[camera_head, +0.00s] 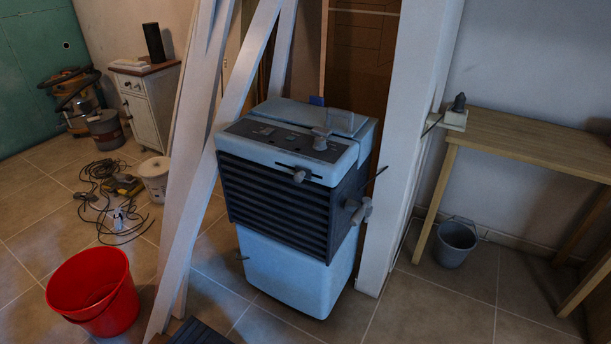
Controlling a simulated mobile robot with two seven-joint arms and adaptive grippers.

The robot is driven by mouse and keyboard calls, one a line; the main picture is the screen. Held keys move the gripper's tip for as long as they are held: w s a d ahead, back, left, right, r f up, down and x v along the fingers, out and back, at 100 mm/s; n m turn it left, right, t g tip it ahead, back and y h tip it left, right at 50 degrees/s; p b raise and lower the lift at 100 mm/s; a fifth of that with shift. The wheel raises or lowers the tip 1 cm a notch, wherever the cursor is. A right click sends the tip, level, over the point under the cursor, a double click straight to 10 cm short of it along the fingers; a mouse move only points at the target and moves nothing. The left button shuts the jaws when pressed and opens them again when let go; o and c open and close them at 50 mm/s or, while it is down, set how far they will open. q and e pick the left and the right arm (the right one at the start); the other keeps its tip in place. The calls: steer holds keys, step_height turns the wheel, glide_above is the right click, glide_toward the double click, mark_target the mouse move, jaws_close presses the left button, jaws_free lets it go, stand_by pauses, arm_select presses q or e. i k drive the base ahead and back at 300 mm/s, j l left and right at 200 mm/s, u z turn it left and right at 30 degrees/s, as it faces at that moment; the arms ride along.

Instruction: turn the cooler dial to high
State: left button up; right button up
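The cooler (290,270) is a light blue box with a dark slatted front, standing on the tiled floor at the centre of the head view. Its dark top panel carries a grey knob (321,138) that sticks up near the right end. A larger grey handle-like knob (358,211) sticks out of the right side. I cannot tell which setting any of them points to, as the markings are too small. Neither of my grippers is in view.
White leaning beams (215,130) stand close on the cooler's left, and a white post (410,130) on its right. A red bucket (95,292) is at the lower left. A wooden table (530,143) and a grey bucket (455,243) stand to the right. Cables (105,195) lie on the floor.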

mark_target(320, 144)
steer(key=i+l+u, duration=0.1)
steer(key=l, duration=0.25)
steer(key=i+l+u, duration=0.1)
steer(key=l, duration=0.3)
steer(key=i+l+u, duration=0.1)
steer(key=i+l, duration=0.15)
steer(key=l, duration=0.15)
steer(key=i+l+u, duration=0.1)
steer(key=l, duration=0.3)
